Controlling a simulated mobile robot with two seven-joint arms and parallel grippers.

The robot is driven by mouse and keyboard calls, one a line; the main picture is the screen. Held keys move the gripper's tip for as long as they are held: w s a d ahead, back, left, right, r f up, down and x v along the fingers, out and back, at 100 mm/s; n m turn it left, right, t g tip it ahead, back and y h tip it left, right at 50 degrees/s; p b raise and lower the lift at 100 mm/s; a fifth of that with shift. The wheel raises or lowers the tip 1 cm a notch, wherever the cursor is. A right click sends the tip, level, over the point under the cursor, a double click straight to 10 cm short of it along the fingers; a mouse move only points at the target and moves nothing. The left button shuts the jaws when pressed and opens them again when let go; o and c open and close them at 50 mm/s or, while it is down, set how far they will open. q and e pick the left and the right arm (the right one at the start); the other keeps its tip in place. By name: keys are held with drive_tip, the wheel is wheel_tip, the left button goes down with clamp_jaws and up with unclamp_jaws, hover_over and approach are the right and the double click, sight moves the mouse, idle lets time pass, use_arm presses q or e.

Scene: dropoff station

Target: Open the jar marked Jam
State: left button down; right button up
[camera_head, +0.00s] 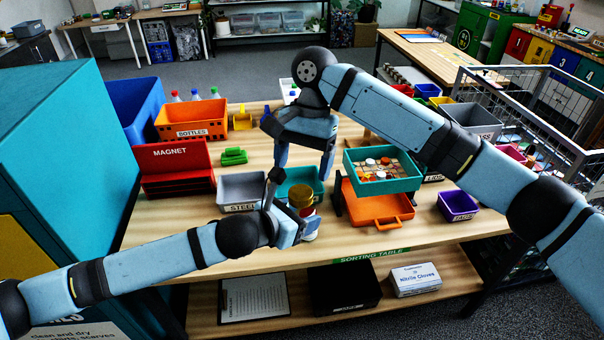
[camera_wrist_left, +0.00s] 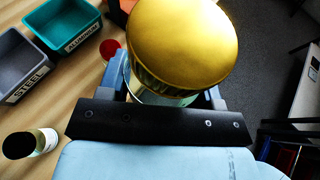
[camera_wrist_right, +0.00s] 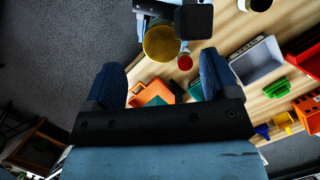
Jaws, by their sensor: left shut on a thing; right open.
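A jar with a gold lid (camera_head: 301,192) stands out in front of the aluminum bin, near the front of the sorting table. My left gripper (camera_head: 287,226) is shut on this jar below its lid. The left wrist view shows the large gold lid (camera_wrist_left: 182,42) above the fingers, with part of a glass body under it. My right gripper (camera_head: 304,165) is open, above the lid, fingers pointing down. In the right wrist view the lid (camera_wrist_right: 162,43) lies between and beyond the open fingertips. No label reading Jam can be read.
Steel bin (camera_head: 240,189) and aluminum bin (camera_wrist_left: 65,22) stand behind the jar. A second jar with a dark top (camera_wrist_left: 20,146) and a red round thing (camera_wrist_left: 110,48) are nearby. A teal tray (camera_head: 384,186) over an orange case (camera_head: 378,212) stands right.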

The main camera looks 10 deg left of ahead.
sight(301, 192)
drive_tip(key=w+a+v, duration=0.1)
drive_tip(key=v, duration=0.5)
drive_tip(key=x, duration=0.7)
drive_tip(key=d+x, duration=0.1)
drive_tip(key=x, duration=0.3)
drive_tip(key=shift+s+d+f, duration=0.1)
drive_tip(key=shift+f, duration=0.15)
drive_tip(key=shift+c, duration=0.5)
drive_tip(key=c, duration=1)
drive_tip(key=o, duration=1)
drive_tip(key=shift+r, duration=0.1)
drive_tip(key=shift+r, duration=2.3)
